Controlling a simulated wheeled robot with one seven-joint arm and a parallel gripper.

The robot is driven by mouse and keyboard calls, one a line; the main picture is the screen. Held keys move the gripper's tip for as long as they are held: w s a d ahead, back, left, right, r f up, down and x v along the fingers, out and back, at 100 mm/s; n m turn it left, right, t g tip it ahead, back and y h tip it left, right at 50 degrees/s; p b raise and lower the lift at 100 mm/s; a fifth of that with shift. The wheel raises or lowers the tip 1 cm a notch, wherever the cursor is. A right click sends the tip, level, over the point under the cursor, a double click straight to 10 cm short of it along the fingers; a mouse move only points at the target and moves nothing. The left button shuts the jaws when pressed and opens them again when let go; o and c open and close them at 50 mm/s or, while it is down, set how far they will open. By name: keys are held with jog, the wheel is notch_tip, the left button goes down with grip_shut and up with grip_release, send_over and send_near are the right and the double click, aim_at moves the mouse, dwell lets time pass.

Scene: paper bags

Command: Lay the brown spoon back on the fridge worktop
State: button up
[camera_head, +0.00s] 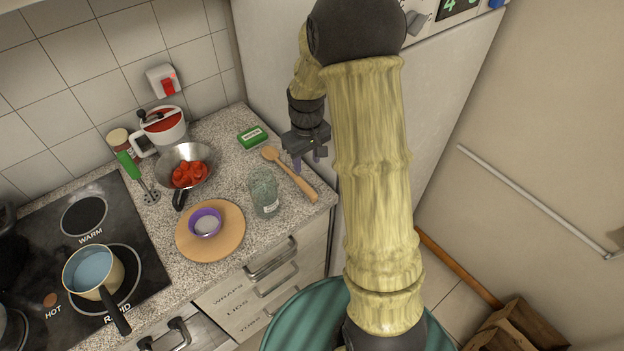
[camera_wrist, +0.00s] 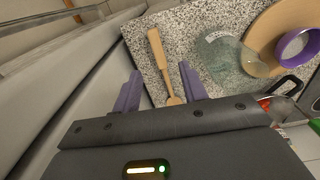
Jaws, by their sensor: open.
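The brown wooden spoon (camera_head: 290,174) lies on the speckled worktop (camera_head: 228,188) beside the fridge, its bowl toward the wall and its handle toward the front right corner. My gripper (camera_head: 308,163) is open and empty above the worktop, close to the spoon's bowl end. In the wrist view the spoon (camera_wrist: 158,58) lies ahead of and between the two purple fingers (camera_wrist: 158,88), with its lower end partly hidden by the gripper body. I see no contact between the fingers and the spoon.
A glass jar (camera_head: 264,193) stands left of the spoon. A green box (camera_head: 252,137) lies behind it. The fridge (camera_head: 285,60) rises close behind my gripper.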

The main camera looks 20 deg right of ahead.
jog(key=s+a+r+m+t, duration=0.1)
jog(key=s+a+r, duration=0.1)
jog(key=s, duration=0.6)
jog(key=s+a+r+m+t, duration=0.1)
jog(key=s+r, duration=0.3)
jog(key=s, duration=0.4)
jog(key=shift+a+r+m, duration=0.35)
jog(key=shift+a+m, duration=0.15)
jog(key=shift+s, duration=0.15)
